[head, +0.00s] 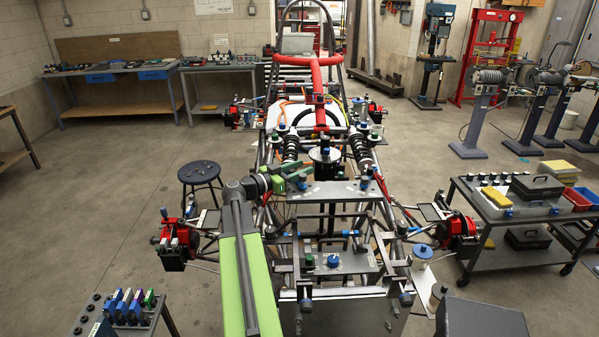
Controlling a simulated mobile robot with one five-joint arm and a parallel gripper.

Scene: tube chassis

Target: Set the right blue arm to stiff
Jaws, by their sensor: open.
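A grey plate (335,192) lies across the middle of the tube chassis. A small blue part (365,181) stands near the plate's right end and looks like the right blue arm. It is too small to tell which way it points or whether it is at stiff. A second small blue part (303,186) is near the plate's left end, close to my gripper. My gripper (297,181) has green fingers and is open, over the left part of the plate. It is left of the right blue part and apart from it.
Black coil dampers (361,152) and a black round-topped part (325,156) stand just behind the plate. Chassis tubes (375,230) surround the area. A lower plate with a blue knob (333,261) is in front. A grey tool cart (520,225) stands at the right.

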